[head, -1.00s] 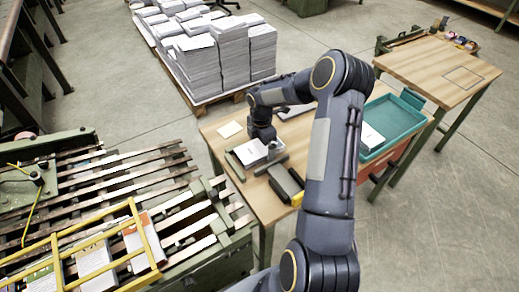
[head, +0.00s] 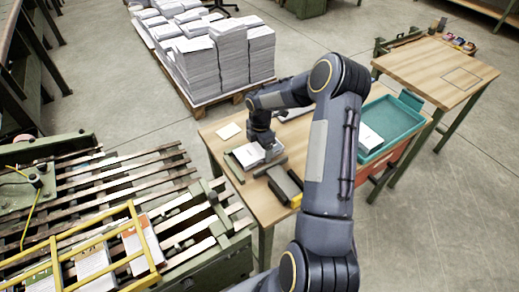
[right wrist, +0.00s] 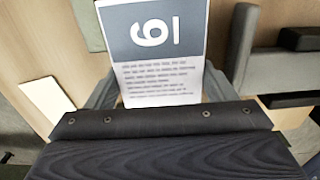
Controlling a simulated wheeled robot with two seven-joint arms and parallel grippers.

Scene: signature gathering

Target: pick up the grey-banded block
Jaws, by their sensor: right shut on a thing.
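The grey-banded block (right wrist: 158,60) is a white stack of pages with a grey band and a large numeral across its top page, and lines of print below. In the right wrist view it stands between my right gripper's fingers (right wrist: 158,88), which are shut on it. In the head view the block (head: 247,156) is at the left part of the wooden table, between grey-green rails, partly hidden by my right gripper (head: 264,146). I cannot tell whether it is clear of the surface. My left gripper is out of view.
A teal tray (head: 414,113) with a white block (head: 369,138) stands at the table's right. A dark block-like device (head: 284,184) lies near the front edge. A cream note (head: 229,130) lies at the back left. Slatted racks (head: 130,170) stand left; paper stacks (head: 196,66) stand behind.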

